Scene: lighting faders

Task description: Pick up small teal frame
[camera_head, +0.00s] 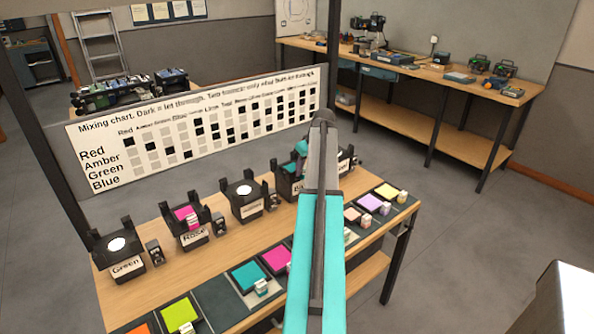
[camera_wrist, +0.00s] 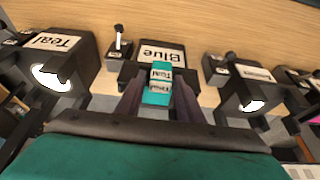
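A small teal frame (camera_wrist: 160,96) with a tab labelled Teal sits at the lamp labelled Blue (camera_wrist: 163,52) in the wrist view. In the head view, teal parts (camera_head: 301,148) show at that lamp, partly hidden by my arm. My gripper (camera_wrist: 160,88) reaches down to the frame, with one dark finger on each side of its tab. The fingertips are very close to the tab; I cannot tell whether they touch it. Another teal frame (camera_head: 249,275) lies on the dark tray at the table's front.
Lamps labelled Green (camera_head: 122,263) and Rose (camera_head: 188,231) stand in a row on the table, with small fader units between. Orange, lime, magenta, lilac and yellow frames (camera_head: 386,190) lie along the front tray. A mixing chart (camera_head: 200,130) stands behind.

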